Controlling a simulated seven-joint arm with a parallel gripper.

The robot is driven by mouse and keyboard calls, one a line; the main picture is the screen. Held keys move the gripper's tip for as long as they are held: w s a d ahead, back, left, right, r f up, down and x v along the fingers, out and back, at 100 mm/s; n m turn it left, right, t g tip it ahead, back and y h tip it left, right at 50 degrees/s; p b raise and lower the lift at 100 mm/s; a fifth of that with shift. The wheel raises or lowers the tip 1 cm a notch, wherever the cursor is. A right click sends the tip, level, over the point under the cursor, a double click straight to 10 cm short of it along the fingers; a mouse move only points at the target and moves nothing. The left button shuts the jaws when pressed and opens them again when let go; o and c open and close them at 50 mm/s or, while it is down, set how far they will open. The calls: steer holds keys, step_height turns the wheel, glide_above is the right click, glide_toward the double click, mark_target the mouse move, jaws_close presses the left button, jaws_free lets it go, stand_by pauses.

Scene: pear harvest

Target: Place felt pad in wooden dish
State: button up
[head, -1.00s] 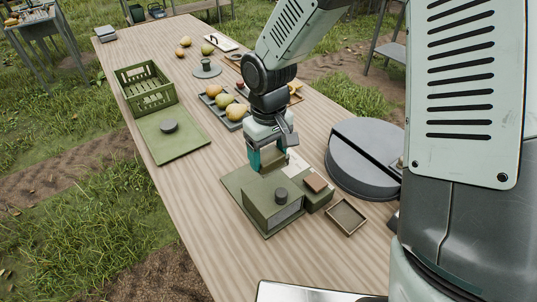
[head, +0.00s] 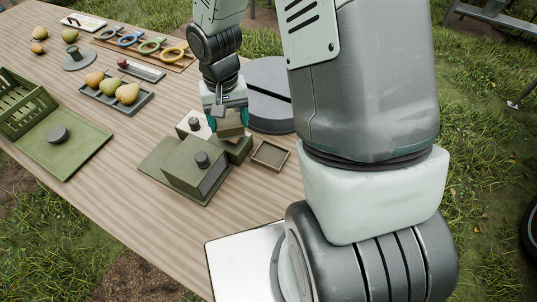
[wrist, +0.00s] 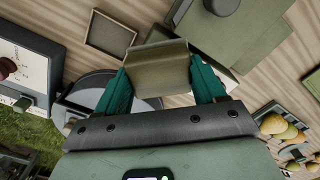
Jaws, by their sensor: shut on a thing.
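My gripper (head: 228,128) is shut on an olive-tan, thick block-like piece, which I take to be the felt pad (head: 229,118). In the wrist view the pad (wrist: 153,68) sits between the teal fingers (wrist: 153,82), tilted. It is held above the small green box, left of the wooden dish (head: 270,155). The dish is a shallow square tray with a brown rim and looks empty. The dish also shows at the upper left of the wrist view (wrist: 110,33), apart from the pad. The pad's underside is hidden.
A larger green box with a dark knob (head: 202,159) stands left of the dish, beside the small green box (head: 239,152). A round grey case (head: 269,95) lies behind the dish. A pear tray (head: 118,100) and green crate (head: 22,102) are farther left.

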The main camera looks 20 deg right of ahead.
steer(key=s+d+f+m, duration=0.2)
steer(key=d+f+m, duration=0.1)
steer(key=d+m, duration=0.6)
glide_above(271, 156)
steer(key=shift+n, duration=0.4)
step_height(271, 156, down, 5)
steer(key=shift+r, duration=0.1)
steer(key=shift+f, duration=2.4)
steer(key=shift+a, duration=0.1)
steer(key=o, duration=1.1)
steer(key=shift+f, duration=0.1)
step_height(271, 156, up, 12)
